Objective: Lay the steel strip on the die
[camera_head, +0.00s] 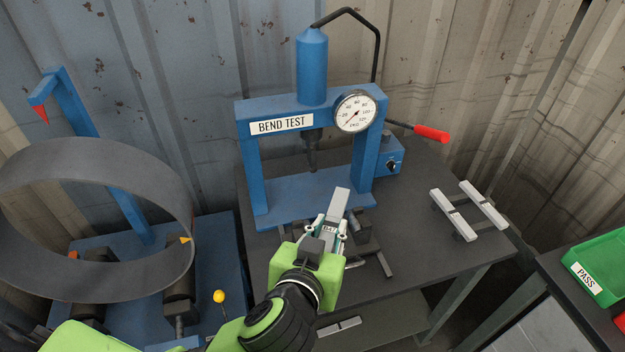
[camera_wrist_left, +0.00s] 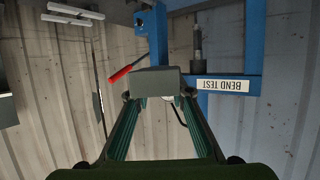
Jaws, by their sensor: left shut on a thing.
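My left gripper (camera_head: 330,230) is shut on a grey steel strip (camera_head: 339,203), which points away from me toward the blue bend-test press (camera_head: 308,195). In the left wrist view the strip (camera_wrist_left: 155,82) shows as a grey block between the fingertips (camera_wrist_left: 160,98). Dark parts that look like the die (camera_head: 362,224) lie in front of the press, partly hidden by the strip and gripper. The strip appears above and beside them; I cannot tell if they touch. The press ram (camera_head: 312,152) hangs behind the strip and also shows in the wrist view (camera_wrist_left: 197,45). My right gripper is not in view.
A red-handled lever (camera_head: 430,134) sticks out from the press. A green PASS bin (camera_head: 603,262) is at far right. A large steel ring (camera_head: 95,160) stands at left.

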